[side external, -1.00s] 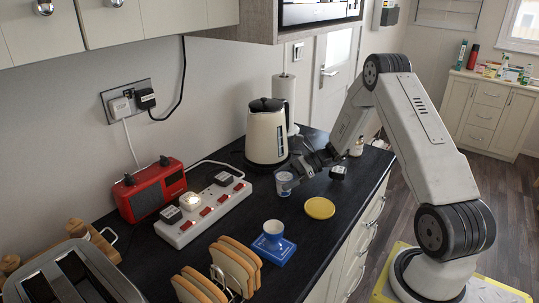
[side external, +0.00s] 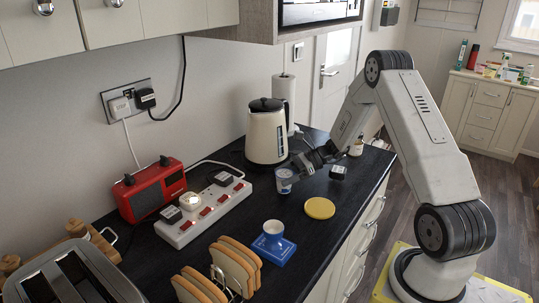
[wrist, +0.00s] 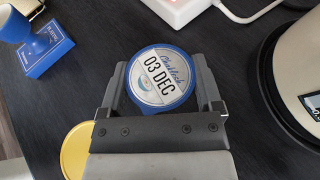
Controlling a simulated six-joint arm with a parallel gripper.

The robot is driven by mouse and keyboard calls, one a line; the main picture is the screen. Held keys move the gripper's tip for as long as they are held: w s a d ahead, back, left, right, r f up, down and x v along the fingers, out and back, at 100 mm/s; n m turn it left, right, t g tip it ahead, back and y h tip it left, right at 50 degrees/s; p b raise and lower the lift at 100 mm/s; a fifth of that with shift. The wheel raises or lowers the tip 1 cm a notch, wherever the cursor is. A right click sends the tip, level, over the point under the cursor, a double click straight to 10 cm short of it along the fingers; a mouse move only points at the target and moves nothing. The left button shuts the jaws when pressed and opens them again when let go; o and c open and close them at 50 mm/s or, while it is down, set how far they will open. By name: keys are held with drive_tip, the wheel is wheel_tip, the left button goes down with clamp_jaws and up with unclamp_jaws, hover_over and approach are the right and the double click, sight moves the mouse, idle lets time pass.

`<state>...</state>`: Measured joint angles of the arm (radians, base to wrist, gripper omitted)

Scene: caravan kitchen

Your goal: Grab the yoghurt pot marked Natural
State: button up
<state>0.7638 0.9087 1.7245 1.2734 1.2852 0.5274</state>
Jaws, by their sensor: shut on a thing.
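A small pot (wrist: 162,72) with a blue rim and white lid fills the space between my fingers in the wrist view. Its lid reads "03 DEC" under blue script lettering; I cannot make out the word Natural. In the side view the same pot (side external: 283,181) is white and blue, in front of the kettle. My gripper (side external: 290,177) is shut on the pot, one finger on each side, as the wrist view (wrist: 161,85) also shows. Whether the pot's base clears the counter is hard to tell.
The cream kettle (side external: 265,137) stands close behind the pot. A white power strip (side external: 204,212) lies to the left. A yellow disc (side external: 320,208) and a blue square-based item (side external: 272,251) lie nearer the front. A small dark object (side external: 338,172) sits right of the gripper.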

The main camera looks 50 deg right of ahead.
drive_tip(key=s+a+r, duration=0.2)
drive_tip(key=s+r, duration=0.4)
drive_tip(key=s+a+r, duration=0.2)
drive_tip(key=s+r, duration=0.4)
drive_tip(key=s, duration=0.1)
drive_tip(key=shift+a, duration=0.3)
drive_tip(key=shift+s, duration=0.1)
idle(0.5)
